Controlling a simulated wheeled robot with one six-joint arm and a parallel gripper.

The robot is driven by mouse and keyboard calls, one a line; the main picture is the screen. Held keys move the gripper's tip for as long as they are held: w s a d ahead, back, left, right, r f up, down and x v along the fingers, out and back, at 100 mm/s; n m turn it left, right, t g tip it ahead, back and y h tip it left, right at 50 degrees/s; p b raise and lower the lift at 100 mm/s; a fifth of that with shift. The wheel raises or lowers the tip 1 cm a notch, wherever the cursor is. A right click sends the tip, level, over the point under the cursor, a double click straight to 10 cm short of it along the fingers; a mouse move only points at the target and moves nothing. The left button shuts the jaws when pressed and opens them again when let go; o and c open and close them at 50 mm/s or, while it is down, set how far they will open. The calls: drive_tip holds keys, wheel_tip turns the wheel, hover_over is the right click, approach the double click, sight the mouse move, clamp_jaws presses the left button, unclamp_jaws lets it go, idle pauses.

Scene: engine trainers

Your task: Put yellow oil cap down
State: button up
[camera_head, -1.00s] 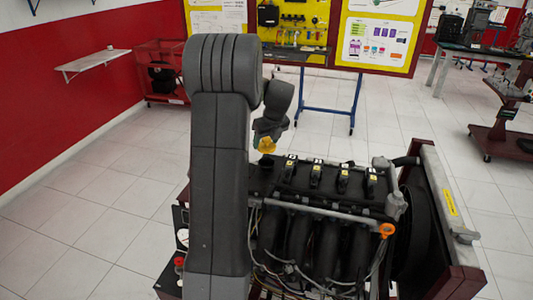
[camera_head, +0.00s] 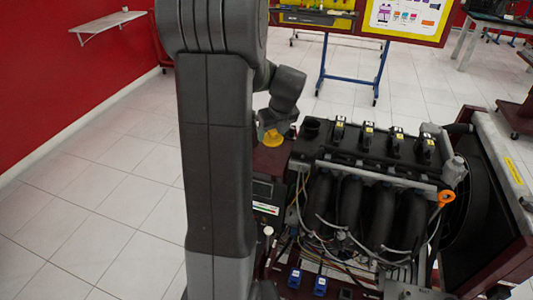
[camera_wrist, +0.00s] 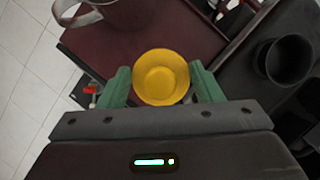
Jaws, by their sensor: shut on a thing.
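The yellow oil cap (camera_wrist: 161,77) is held between the green fingers of my gripper (camera_wrist: 164,88) in the wrist view. In the head view the cap (camera_head: 272,138) shows under my gripper (camera_head: 272,128), to the left of the engine. Below or just beyond it is a dark red flat surface (camera_wrist: 120,52) of the engine stand. I cannot tell whether the cap touches that surface. The black round oil filler opening (camera_wrist: 284,61) is to the right in the wrist view, and it shows at the engine's left end in the head view (camera_head: 312,126).
The engine (camera_head: 375,170) with hoses and wires stands right of my gripper. A grey metal mug (camera_wrist: 118,12) stands on the red surface at the top left of the wrist view. An orange ring handle (camera_head: 446,197) is at the engine's right. Tiled floor is clear at left.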

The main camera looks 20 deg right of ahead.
sight(271, 154)
drive_tip(key=shift+d+f, duration=0.1)
drive_tip(key=shift+f, duration=3.4)
drive_tip(key=shift+f, duration=0.2)
drive_tip(key=o, duration=1)
drive_tip(key=shift+c, duration=0.2)
drive_tip(key=shift+r, duration=0.1)
drive_tip(key=v, duration=1.2)
